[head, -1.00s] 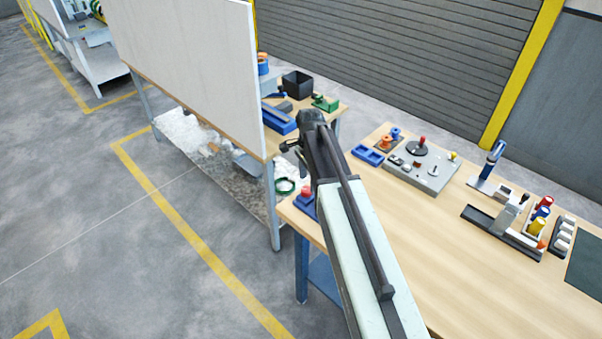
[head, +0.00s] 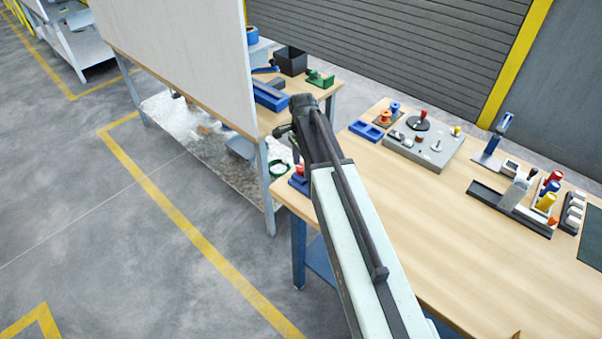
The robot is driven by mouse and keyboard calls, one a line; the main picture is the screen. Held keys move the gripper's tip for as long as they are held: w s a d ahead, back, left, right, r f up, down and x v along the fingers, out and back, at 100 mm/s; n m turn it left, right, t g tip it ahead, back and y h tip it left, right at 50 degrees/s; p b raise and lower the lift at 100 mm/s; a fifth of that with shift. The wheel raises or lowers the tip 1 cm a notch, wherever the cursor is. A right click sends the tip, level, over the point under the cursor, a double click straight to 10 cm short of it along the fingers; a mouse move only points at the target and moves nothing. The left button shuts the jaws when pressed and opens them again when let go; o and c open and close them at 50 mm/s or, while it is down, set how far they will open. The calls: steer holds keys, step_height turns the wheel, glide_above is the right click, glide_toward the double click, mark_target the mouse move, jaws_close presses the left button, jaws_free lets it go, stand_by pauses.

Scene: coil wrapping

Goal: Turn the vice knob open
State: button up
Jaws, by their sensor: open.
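My gripper (head: 284,132) is small and dark at the end of my arm, in the air in front of the gap between two tables. Its jaws are open and I see nothing held in them. A dark rail with a pale grey block (head: 518,187) lies on the right of the wooden table and may be the vice. A small green device (head: 320,79) on the back table could also be it. I cannot tell which, and no knob shows clearly on either. Both are well apart from my gripper.
The wooden table (head: 400,230) holds a grey panel with knobs (head: 425,145), blue trays (head: 366,131), a blue upright tool (head: 500,133) and coloured spools (head: 548,200). A tall white board (head: 180,60) stands along the back table. The table's middle and the left floor are clear.

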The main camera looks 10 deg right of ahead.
jaws_close()
